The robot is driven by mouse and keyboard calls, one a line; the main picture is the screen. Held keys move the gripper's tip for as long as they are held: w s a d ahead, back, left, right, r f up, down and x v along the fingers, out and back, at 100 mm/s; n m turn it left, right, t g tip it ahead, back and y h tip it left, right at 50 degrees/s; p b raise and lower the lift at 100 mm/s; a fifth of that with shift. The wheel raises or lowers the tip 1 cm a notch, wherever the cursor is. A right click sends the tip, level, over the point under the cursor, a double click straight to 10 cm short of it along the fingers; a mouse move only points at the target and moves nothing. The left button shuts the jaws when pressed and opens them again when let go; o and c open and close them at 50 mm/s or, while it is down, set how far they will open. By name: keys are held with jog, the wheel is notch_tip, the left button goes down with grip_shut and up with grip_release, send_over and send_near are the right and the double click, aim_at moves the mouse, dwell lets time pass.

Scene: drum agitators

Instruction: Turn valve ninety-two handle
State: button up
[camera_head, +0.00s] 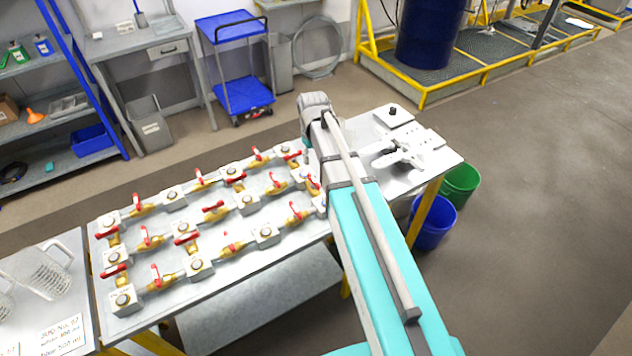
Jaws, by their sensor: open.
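A grid of brass valves with red handles, joined by grey pipes and white blocks, lies on a grey table (240,258). Examples are a front left valve (157,279), a front right valve (295,217) and a back valve (259,161). The handles point in different directions. I cannot read any number, so I cannot tell which is valve ninety-two. My teal and grey arm reaches over the table's right part and covers the grid's right end. My gripper is not visible; the arm may hide it.
A white plate with a black knob (393,111) and a grey forked fitting (400,155) are right of my arm. Green (461,183) and blue (434,222) buckets stand by the table's right end. The floor at right is clear.

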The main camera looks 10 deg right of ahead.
aim_at(314, 178)
jog(key=shift+f+b, duration=4.55)
jog(key=shift+f, duration=0.35)
grip_shut()
jog(key=shift+d, duration=0.15)
